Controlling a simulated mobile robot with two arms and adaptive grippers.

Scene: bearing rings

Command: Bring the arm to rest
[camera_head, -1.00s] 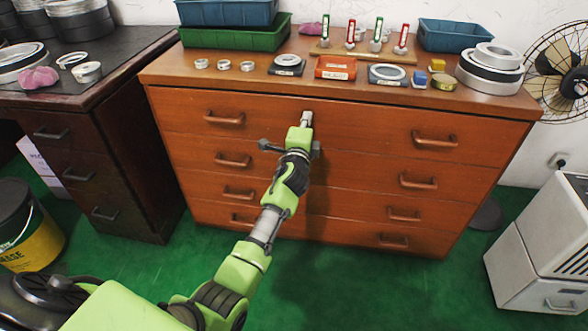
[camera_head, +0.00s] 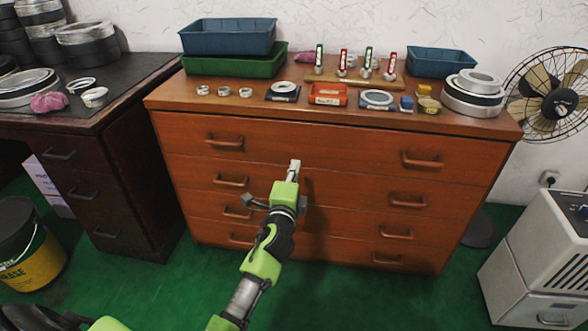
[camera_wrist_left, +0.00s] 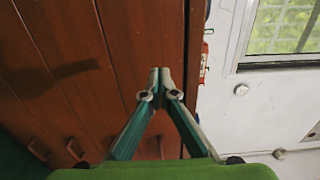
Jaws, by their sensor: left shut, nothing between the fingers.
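My left arm reaches up from the bottom of the head view. Its gripper (camera_head: 294,168) is shut and empty, in front of the upper drawers of the wooden chest (camera_head: 330,137). In the left wrist view the two fingertips (camera_wrist_left: 160,74) meet, with nothing between them. The chest's drawer fronts (camera_wrist_left: 60,60) fill the left of that view. My right gripper is not in view.
On the chest stand bearing rings (camera_head: 225,91), a red tray (camera_head: 328,95), blue bins (camera_head: 440,63) and a rack of upright tools (camera_head: 350,79). A dark desk (camera_head: 120,75) is at left, a fan (camera_head: 550,100) at right. Green floor (camera_head: 330,290) is open in front.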

